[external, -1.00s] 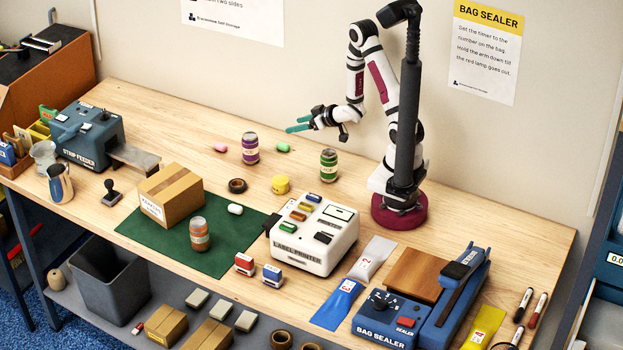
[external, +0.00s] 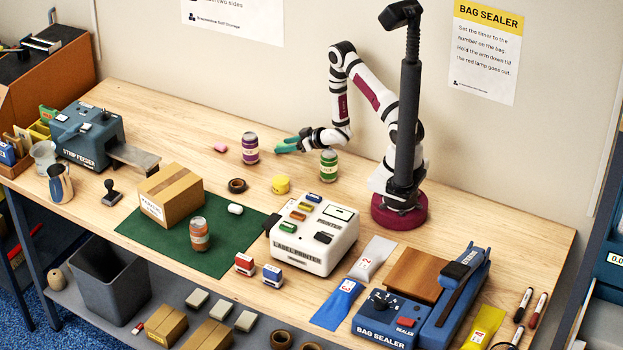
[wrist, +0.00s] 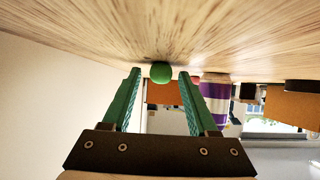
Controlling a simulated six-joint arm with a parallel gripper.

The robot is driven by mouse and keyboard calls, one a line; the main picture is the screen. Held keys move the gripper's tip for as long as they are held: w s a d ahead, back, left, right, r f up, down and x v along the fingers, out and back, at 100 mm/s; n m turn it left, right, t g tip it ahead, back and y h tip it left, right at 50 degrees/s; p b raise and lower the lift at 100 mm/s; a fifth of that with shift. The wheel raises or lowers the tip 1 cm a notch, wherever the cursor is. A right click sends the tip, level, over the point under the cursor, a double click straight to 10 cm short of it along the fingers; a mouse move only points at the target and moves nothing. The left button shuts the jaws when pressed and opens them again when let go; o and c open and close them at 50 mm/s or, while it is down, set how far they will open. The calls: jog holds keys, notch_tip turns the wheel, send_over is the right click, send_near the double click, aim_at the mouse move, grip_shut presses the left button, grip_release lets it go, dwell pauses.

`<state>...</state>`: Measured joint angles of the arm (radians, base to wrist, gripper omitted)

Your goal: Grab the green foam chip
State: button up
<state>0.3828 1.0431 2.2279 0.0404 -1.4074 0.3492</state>
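The green foam chip (wrist: 161,72) shows in the wrist view as a small round green shape against the table, in the gap between my fingertips. I cannot tell if it is between the tips or just beyond them. My gripper (wrist: 160,75) is open, with a finger on each side and a visible gap to the chip. In the external view my gripper (external: 279,147) is low over the back of the table, left of the green-labelled jar (external: 328,166), and the chip is hidden by the fingers there.
A purple-labelled jar (external: 250,148) stands left of my gripper, and a pink foam chip (external: 220,148) lies beyond it.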

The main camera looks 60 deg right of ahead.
grip_shut()
